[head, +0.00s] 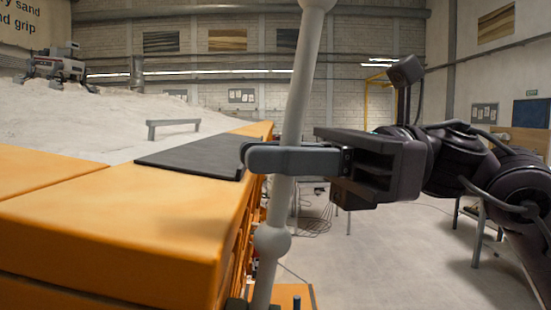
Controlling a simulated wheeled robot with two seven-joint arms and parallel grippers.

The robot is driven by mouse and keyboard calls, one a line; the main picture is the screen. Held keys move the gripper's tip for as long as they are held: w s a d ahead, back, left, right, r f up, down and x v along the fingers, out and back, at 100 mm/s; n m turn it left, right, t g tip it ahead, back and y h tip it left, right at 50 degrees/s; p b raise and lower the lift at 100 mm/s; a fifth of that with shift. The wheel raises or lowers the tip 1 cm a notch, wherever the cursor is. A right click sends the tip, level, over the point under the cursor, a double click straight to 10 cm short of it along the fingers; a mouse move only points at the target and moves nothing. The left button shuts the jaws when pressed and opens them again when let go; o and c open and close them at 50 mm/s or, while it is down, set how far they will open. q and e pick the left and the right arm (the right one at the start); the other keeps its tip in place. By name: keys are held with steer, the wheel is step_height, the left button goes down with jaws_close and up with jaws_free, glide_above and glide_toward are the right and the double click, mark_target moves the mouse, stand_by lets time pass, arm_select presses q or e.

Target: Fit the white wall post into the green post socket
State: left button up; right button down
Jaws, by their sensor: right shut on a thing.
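The white wall post (272,240) is a long pale pole with rounded bulges, running from the top edge to the bottom edge of the head view. It leans, its top to the right. My right gripper (262,158) comes in from the right and is shut on the post at about the middle of its visible length. A small dark greenish piece (237,303) shows beside the post's lower end at the bottom edge. I cannot tell whether it is the green post socket, or whether the post is in it. My left gripper is not in view.
An orange-walled sandbed (120,230) fills the left, with a black mat (195,156) on its edge. A grey bench-like frame (173,127) and a legged machine (58,66) stand on the pale sand. Open floor (400,250) lies at right.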

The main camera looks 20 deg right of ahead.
mark_target(286, 117)
steer(key=shift+s+d+r+p, duration=0.1)
steer(key=shift+d+r+p, duration=0.05)
steer(key=shift+r+p, duration=0.65)
steer(key=shift+d+r+p, duration=0.15)
steer(key=shift+r+p, duration=0.3)
steer(key=shift+r, duration=0.5)
steer(key=shift+f, duration=0.15)
steer(key=shift+a+f+b, duration=0.2)
steer(key=shift+f+b, duration=0.8)
steer(key=shift+f, duration=0.05)
steer(key=shift+w+a+f+b, duration=0.1)
steer(key=shift+a+f+b, duration=0.1)
steer(key=shift+f+b, duration=0.85)
steer(key=shift+w+a+f+b, duration=0.1)
steer(key=shift+a+f+b, duration=0.05)
steer(key=shift+f+b, duration=0.85)
steer(key=shift+a+f+b, duration=0.2)
steer(key=shift+f+b, duration=0.6)
steer(key=shift+f, duration=0.45)
steer(key=shift+r, duration=0.2)
steer(key=shift+s+d+r+p, duration=0.1)
steer(key=shift+d+r+p, duration=0.05)
steer(key=shift+r+p, duration=0.75)
steer(key=shift+d+r+p, duration=0.2)
steer(key=shift+r+p, duration=0.45)
steer(key=shift+r, duration=0.3)
steer(key=shift+s+d+r+p, duration=0.1)
steer(key=shift+d+r+p, duration=0.05)
steer(key=shift+r+p, duration=0.75)
steer(key=shift+w, duration=0.1)
